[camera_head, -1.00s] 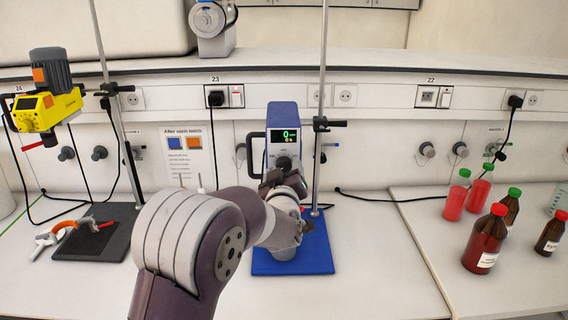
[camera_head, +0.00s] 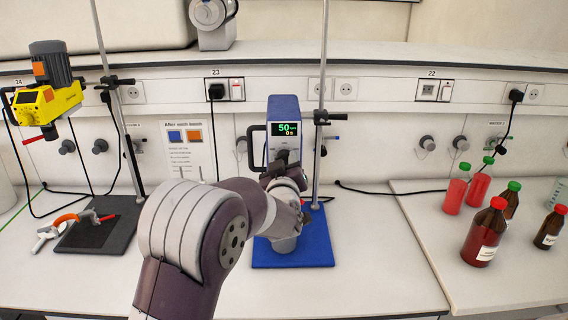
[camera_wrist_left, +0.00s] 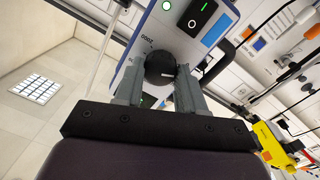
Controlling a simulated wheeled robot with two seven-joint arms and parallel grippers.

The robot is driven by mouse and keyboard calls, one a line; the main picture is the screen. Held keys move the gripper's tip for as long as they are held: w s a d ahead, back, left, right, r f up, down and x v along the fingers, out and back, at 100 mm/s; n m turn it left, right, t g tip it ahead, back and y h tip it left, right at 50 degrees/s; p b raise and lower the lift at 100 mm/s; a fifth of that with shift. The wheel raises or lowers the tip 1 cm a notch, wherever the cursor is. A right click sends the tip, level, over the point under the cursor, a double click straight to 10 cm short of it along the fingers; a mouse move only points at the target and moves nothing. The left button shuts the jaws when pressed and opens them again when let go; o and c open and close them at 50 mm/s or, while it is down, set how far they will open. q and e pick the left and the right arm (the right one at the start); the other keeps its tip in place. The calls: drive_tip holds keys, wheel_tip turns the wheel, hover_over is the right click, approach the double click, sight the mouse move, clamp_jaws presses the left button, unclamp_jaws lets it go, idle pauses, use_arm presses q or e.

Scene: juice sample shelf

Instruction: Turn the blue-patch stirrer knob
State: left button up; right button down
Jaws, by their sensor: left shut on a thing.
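The blue stirrer (camera_head: 284,117) stands on a blue base plate (camera_head: 318,250) in the head view, its display lit with a green number that looks like 50. Its black knob (camera_wrist_left: 160,66) shows in the left wrist view on the white front panel, near a blue patch (camera_wrist_left: 219,27) and a switch. My left gripper (camera_wrist_left: 160,82) is shut on the knob, one finger on each side. In the head view my left gripper (camera_head: 283,172) is in front of the stirrer's lower front, and my arm hides part of it. My right gripper is not in view.
A yellow stirrer (camera_head: 45,100) hangs on a stand at left above a dark plate (camera_head: 97,236). A beaker (camera_head: 284,243) stands on the blue base under my arm. Red and brown bottles (camera_head: 483,236) stand at right. The bench between is clear.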

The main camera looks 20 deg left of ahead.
use_arm(q)
drive_tip(key=m, duration=0.2)
drive_tip(key=m+p, duration=0.1)
drive_tip(key=m, duration=0.1)
drive_tip(key=shift+r, duration=0.25)
drive_tip(key=m+p, duration=0.1)
drive_tip(key=m, duration=0.2)
drive_tip(key=shift+d+m, duration=0.1)
drive_tip(key=shift+m, duration=0.2)
drive_tip(key=m+p, duration=0.3)
drive_tip(key=m, duration=0.2)
drive_tip(key=shift+r, duration=0.1)
drive_tip(key=shift+m+p, duration=1.15)
drive_tip(key=shift+m, duration=0.65)
drive_tip(key=o, duration=1.1)
drive_tip(key=shift+f, duration=0.2)
drive_tip(key=shift+c, duration=0.2)
drive_tip(key=shift+w+d, duration=0.1)
drive_tip(key=shift+f, duration=0.1)
